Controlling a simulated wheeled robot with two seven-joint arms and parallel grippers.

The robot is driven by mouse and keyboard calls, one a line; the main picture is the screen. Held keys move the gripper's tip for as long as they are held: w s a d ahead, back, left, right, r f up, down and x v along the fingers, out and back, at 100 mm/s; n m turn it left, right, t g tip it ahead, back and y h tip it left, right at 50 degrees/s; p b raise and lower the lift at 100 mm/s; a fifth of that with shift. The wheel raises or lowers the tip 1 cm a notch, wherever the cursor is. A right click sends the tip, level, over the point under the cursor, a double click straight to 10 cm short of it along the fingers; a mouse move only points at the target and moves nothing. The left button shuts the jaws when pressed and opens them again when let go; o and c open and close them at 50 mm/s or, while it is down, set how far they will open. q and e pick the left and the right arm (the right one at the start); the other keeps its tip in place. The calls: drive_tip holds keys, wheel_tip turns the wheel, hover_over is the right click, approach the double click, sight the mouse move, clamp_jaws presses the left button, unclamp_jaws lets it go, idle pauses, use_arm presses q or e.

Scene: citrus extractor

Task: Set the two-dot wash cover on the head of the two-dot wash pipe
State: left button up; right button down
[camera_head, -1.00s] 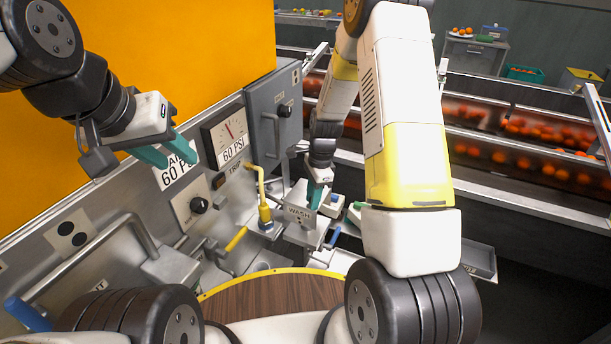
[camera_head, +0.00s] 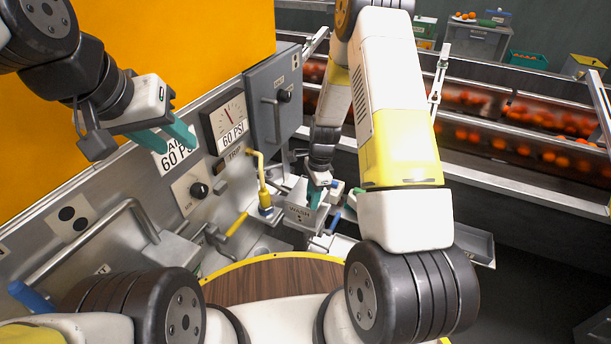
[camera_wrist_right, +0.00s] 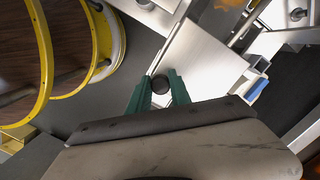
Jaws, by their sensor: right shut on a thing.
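The wash cover (camera_head: 300,216) is a grey metal piece marked WASH with two dark dots, right of the yellow bent pipe in the head view. My right gripper (camera_head: 316,197) is shut on it. In the right wrist view, the gripper (camera_wrist_right: 161,90) has its teal fingers on both sides of a dark round knob (camera_wrist_right: 160,84), above the pale metal cover (camera_wrist_right: 205,62). The cover looks tilted. I cannot make out the two-dot wash pipe's head; the cover or arm may hide it. My left gripper (camera_head: 180,147) is open and empty before the machine panel.
A yellow bent pipe (camera_head: 263,182) and a yellow lever (camera_head: 238,224) stand close left of the cover. A round wooden top (camera_head: 275,280) with yellow rim is in front. An orange-carrying conveyor (camera_head: 520,130) runs behind.

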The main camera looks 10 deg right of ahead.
drive_tip(key=shift+f, duration=0.5)
idle(0.4)
drive_tip(key=c, duration=1.1)
unclamp_jaws()
drive_tip(key=shift+w+d+r, duration=0.1)
drive_tip(key=shift+d+r, duration=0.05)
drive_tip(key=shift+r, duration=1.15)
drive_tip(key=shift+s+d+r, duration=0.1)
drive_tip(key=shift+d+r, duration=0.1)
drive_tip(key=shift+r, duration=1.1)
drive_tip(key=shift+w+d+r, duration=0.1)
drive_tip(key=shift+d+r, duration=0.05)
drive_tip(key=shift+r, duration=1.15)
